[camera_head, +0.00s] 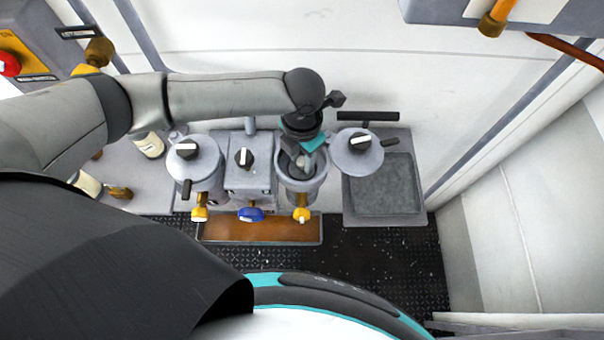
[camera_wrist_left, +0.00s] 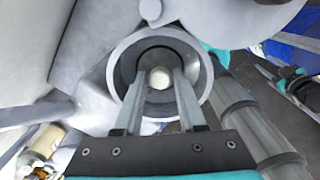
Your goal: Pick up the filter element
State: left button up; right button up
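The open filter housing (camera_head: 307,184) is a grey round pot on the right of the twin filter unit. Its lid (camera_head: 358,153) is swung out to the right. My left gripper (camera_head: 300,162) reaches down into the pot's mouth. In the left wrist view, the two fingers (camera_wrist_left: 160,86) of it stand apart, pointing into the open housing (camera_wrist_left: 203,88). A small pale round top, apparently of the filter element (camera_wrist_left: 160,77), shows between the fingertips; firm contact is not visible. The rest of the element is hidden in the dark interior. My right gripper is out of view.
A second, lidded housing (camera_head: 191,163) stands at the left, with a valve block (camera_head: 246,180) between. A grey tray (camera_head: 382,190) lies right of the open housing. A brown drip pan (camera_head: 262,231) is in front. The wall is close behind.

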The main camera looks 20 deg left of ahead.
pick_arm(q)
grip_shut()
dwell(1.0)
